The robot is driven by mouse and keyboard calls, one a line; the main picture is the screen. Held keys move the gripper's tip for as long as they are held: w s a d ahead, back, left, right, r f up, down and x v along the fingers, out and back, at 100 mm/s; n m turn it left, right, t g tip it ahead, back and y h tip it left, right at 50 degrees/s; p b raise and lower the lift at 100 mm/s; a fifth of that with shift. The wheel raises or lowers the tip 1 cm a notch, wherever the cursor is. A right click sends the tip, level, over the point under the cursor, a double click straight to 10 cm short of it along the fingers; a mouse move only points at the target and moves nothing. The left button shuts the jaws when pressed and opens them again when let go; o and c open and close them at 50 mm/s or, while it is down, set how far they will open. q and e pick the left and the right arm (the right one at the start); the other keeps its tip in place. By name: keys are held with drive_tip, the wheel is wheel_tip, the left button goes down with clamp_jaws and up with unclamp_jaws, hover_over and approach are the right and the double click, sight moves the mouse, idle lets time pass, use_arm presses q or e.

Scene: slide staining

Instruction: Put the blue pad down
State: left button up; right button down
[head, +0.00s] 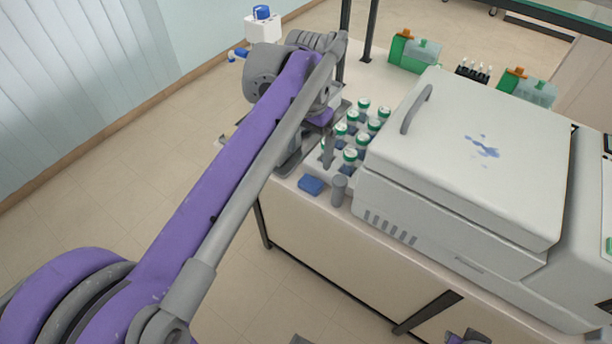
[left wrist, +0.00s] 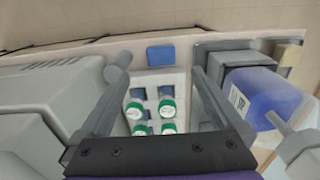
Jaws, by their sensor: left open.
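The blue pad (head: 311,186) lies flat on the bench top near its front edge. In the left wrist view the blue pad (left wrist: 160,55) shows just beyond the fingertips, apart from them. My left gripper (head: 314,152) is over the bench beside the rack of green-capped vials. In its wrist view the left gripper's fingers (left wrist: 158,78) are spread wide with nothing held between them. My right gripper does not show; only a small purple part of my arm appears at the bottom edge of the head view.
A white rack (left wrist: 176,79) of green-capped vials stands behind the pad. A grey cylinder (head: 339,190) is right of the pad, near a large white machine (head: 470,150). A container of blue liquid (left wrist: 265,95) stands at right in the wrist view. The bench edge is close.

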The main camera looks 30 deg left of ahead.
use_arm(q)
drive_tip(key=s+d+f+t, duration=0.2)
drive_tip(key=s+d+f, duration=0.1)
drive_tip(key=s+f, duration=0.5)
drive_tip(key=s+d+f+t, duration=0.3)
drive_tip(key=s+f, duration=0.4)
drive_tip(key=f, duration=0.1)
drive_tip(key=shift+s+d+f+n, duration=0.15)
drive_tip(key=shift+s+d+n, duration=0.2)
drive_tip(key=shift+s+n, duration=0.05)
drive_tip(key=r+p, duration=0.2)
drive_tip(key=w+r+p, duration=0.1)
drive_tip(key=r+p, duration=0.1)
drive_tip(key=r, duration=0.1)
drive_tip(key=shift+r, duration=0.2)
drive_tip(key=shift+w, duration=0.2)
drive_tip(key=shift+s, duration=0.1)
